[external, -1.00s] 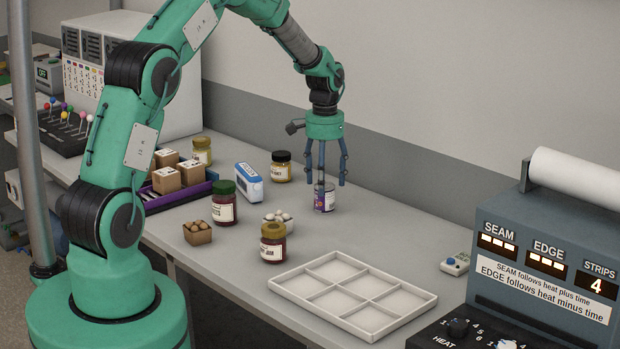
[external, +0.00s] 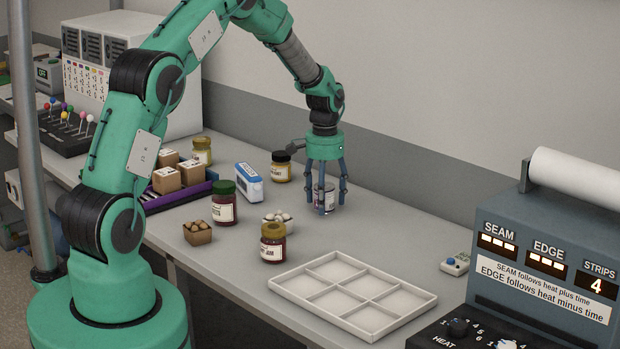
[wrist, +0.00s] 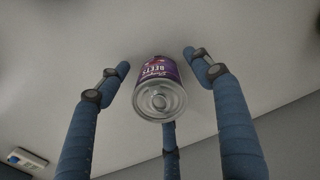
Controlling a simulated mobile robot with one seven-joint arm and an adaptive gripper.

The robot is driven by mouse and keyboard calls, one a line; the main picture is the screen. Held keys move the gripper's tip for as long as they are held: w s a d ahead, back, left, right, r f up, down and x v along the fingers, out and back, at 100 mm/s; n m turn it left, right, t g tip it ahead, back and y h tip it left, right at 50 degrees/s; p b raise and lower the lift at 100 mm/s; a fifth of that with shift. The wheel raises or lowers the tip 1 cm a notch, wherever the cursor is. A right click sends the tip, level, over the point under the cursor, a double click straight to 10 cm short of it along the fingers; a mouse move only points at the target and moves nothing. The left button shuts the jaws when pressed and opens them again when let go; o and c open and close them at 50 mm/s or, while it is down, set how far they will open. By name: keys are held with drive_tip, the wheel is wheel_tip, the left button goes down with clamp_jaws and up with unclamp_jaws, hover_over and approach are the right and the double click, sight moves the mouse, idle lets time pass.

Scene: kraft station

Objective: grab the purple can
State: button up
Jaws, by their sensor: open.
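The purple can (external: 328,197) stands upright on the grey table toward the back. In the wrist view the can (wrist: 158,92) shows its metal end and a purple label that reads "BEETS". My gripper (external: 327,200) is directly over it, pointing down, with its blue fingers around the can's sides. In the wrist view the fingers of my gripper (wrist: 158,85) are spread and there is a gap between the can and the two side fingers. Whether the third finger behind the can touches it is hard to tell.
A white divided tray (external: 285,290) lies at the front right. A jar with a tan lid (external: 272,245), a bowl of pale round things (external: 279,226), a green-lidded jar (external: 224,207) and a black-lidded jar (external: 281,168) stand left of the can.

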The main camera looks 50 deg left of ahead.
idle(0.5)
drive_tip(key=c, duration=1.4)
drive_tip(key=shift+o, duration=0.2)
drive_tip(key=shift+r, duration=0.1)
drive_tip(key=shift+r+p, duration=0.8)
drive_tip(key=shift+r, duration=4.15)
